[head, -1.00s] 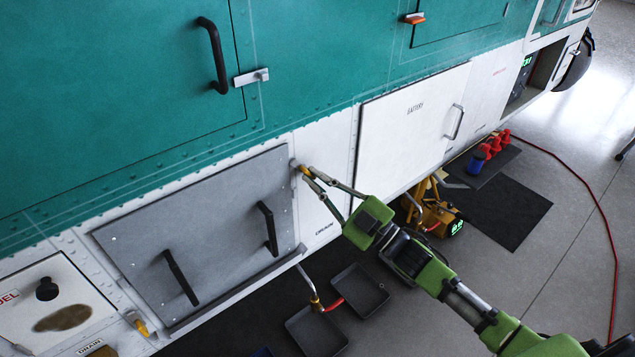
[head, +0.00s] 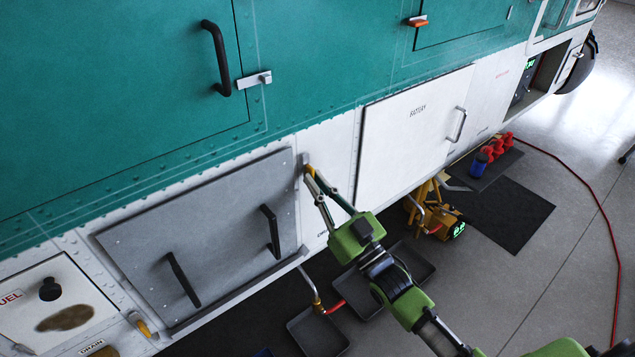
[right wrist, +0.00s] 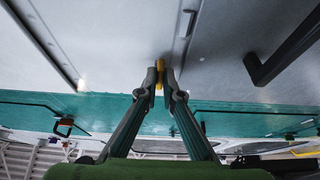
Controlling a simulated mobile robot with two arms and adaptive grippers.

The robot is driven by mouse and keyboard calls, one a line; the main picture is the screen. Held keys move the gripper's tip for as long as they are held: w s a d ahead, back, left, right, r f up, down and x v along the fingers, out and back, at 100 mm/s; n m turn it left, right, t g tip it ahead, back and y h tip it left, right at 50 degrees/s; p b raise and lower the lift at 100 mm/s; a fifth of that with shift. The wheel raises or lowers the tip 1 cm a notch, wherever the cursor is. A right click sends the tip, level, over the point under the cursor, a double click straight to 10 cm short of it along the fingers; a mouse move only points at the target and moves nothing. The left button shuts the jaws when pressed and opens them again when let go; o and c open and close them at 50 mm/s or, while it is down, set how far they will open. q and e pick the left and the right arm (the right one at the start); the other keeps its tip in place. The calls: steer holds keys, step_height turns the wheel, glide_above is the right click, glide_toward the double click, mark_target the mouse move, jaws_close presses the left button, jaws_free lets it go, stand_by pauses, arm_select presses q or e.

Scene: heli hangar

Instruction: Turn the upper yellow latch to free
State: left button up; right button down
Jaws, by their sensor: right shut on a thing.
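The upper yellow latch (head: 309,170) is small and sits at the upper right corner of the grey panel (head: 215,215) on the white lower side of the helicopter. My right gripper (head: 314,176) is shut on this latch, its fingers reaching up to it from below right. In the right wrist view the latch (right wrist: 160,66) shows as a yellow piece between the fingertips (right wrist: 160,80). The fingers hide part of it, so its exact angle is hard to tell. A second yellow latch (head: 143,327) is at the panel's lower left corner. My left gripper is not in view.
Two black handles (head: 270,232) (head: 183,280) stand out from the grey panel. A white battery door (head: 412,135) is to the right. Dark trays (head: 318,333) and a yellow jack (head: 432,215) are on the floor below. Open floor lies at the right, crossed by a red hose (head: 600,210).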

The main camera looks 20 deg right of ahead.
stand_by(0.4)
steer(key=c, duration=2.2)
jaws_free()
steer(key=v, duration=1.2)
steer(key=shift+f, duration=0.1)
